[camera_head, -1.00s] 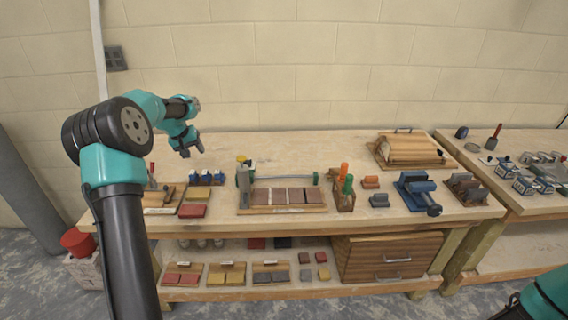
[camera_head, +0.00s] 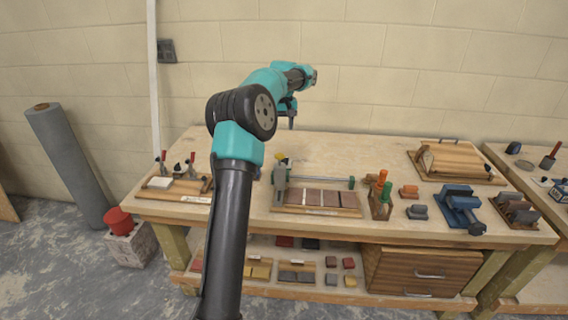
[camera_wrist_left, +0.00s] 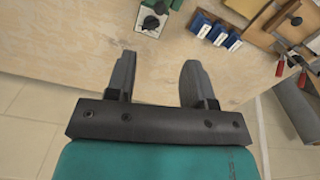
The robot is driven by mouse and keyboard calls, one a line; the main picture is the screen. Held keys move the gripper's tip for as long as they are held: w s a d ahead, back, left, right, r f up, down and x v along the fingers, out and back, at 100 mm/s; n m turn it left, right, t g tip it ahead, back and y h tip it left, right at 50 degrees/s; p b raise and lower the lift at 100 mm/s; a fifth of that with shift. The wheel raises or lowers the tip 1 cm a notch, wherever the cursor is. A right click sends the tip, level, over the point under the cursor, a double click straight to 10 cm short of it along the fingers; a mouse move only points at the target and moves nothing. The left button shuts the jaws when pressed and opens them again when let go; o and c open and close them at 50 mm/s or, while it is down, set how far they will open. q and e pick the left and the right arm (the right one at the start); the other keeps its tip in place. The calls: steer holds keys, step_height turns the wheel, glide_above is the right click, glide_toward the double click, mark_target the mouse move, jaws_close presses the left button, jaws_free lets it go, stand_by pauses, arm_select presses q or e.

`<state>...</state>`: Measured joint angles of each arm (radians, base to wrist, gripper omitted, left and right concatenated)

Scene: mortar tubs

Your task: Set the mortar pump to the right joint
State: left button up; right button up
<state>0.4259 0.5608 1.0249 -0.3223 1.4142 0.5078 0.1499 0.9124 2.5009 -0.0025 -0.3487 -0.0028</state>
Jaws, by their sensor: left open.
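What looks like the mortar pump, a grey upright tool (camera_head: 279,181), stands at the left end of a wooden board (camera_head: 318,211). The board holds a row of reddish-brown tiles (camera_head: 326,198) with narrow joints between them and a rod behind. My left gripper (camera_head: 292,124) is raised above the back of the bench, behind and slightly right of the grey tool. In the left wrist view its fingers (camera_wrist_left: 158,85) are apart with nothing between them. A black-and-grey round item (camera_wrist_left: 151,20) shows beyond the fingers; I cannot tell whether it belongs to the pump. My right gripper is out of view.
Orange- and green-handled tools (camera_head: 380,190) stand in a holder right of the board. A blue vise (camera_head: 459,206) is farther right. Blue boxes (camera_wrist_left: 216,31) show in the wrist view. Red-handled clamps (camera_head: 176,168) are at left. The back middle of the bench is clear.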

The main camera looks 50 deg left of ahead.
arm_select(q)
step_height(320, 180, down, 17)
steer(key=shift+r, duration=0.1)
stand_by(0.5)
jaws_close()
stand_by(0.4)
